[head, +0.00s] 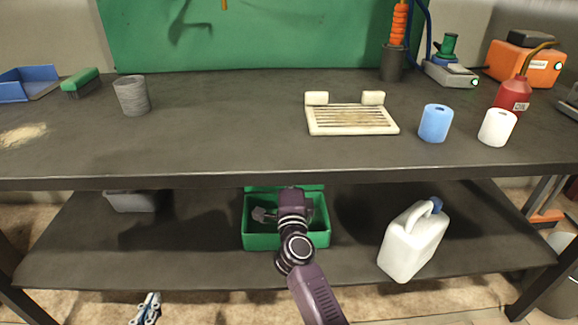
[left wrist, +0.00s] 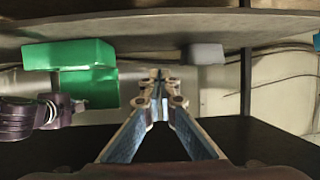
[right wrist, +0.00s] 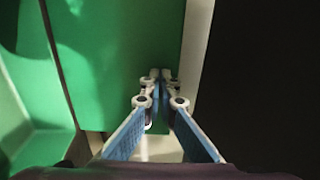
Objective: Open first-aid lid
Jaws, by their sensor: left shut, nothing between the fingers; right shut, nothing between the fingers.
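The green first-aid box (head: 262,241) stands on the lower shelf, its inside showing in the head view. Its lid (head: 256,189) stands raised at the back; it also shows as a green panel in the left wrist view (left wrist: 98,90). My right arm reaches over the box and hides part of it. My right gripper (right wrist: 160,76) is shut and empty, its tips over a green panel that seems to be the lid; I cannot tell whether they touch. My left gripper (head: 148,308) is shut and empty, in front of the shelf, left of the box.
The lower shelf (head: 90,255) also holds a grey bin (head: 132,201) at left and a white jug (head: 408,245) at right. The workbench top (head: 230,130) overhangs the shelf closely. Shelf space on both sides of the box is clear.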

